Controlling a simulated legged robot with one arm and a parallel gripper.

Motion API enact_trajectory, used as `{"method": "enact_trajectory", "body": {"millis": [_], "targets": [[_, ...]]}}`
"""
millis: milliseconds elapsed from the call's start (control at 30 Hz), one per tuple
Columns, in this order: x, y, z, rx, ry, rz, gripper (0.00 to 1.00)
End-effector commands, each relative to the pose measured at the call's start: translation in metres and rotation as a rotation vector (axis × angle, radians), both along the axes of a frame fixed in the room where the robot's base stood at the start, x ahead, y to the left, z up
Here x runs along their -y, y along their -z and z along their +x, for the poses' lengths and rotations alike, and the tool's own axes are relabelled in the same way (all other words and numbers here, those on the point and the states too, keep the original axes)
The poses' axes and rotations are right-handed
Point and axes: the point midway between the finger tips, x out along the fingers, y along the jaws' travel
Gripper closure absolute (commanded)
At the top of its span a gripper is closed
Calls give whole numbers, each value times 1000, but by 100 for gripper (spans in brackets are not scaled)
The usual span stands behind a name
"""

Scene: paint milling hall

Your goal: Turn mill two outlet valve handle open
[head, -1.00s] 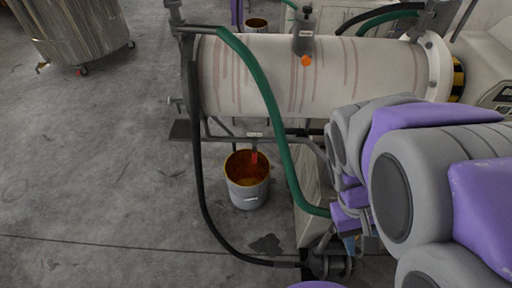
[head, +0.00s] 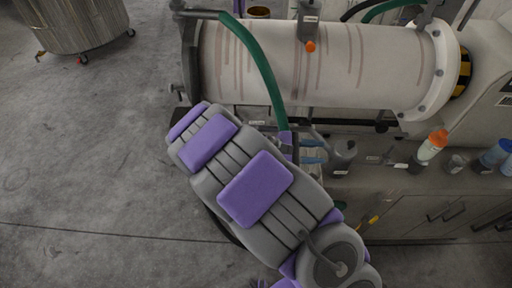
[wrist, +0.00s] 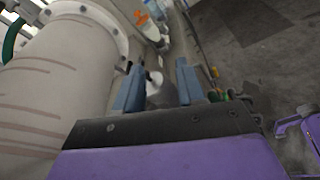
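A pale mill cylinder (head: 330,75) with reddish streaks lies across the top of the head view and fills the left of the wrist view (wrist: 60,85). I cannot read whether it is mill two. An orange knob (head: 310,46) hangs on a fitting at its top. No outlet valve handle is recognisable now; my arm covers the area below the mill's left half. My gripper (head: 313,152) is just below the cylinder, pointing right. Its blue fingers stand apart in the wrist view (wrist: 161,88). A pale object shows beyond the gap between them, apparently not held.
A grey jug (head: 342,156) stands just right of my fingers on a bench (head: 400,183). Orange-capped (head: 432,146) and blue (head: 495,152) bottles stand farther right. A green hose (head: 256,65) crosses the mill's left end. Open floor (head: 90,150) lies left.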

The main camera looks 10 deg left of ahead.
Motion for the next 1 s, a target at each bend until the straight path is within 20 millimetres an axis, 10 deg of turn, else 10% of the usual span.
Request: {"method": "enact_trajectory", "body": {"millis": [300, 600, 1000], "targets": [[-115, 80, 37, -125, -406, -227, 61], [-225, 169, 21, -218, -765, -389, 61], [-259, 206, 11, -249, -900, -435, 61]]}}
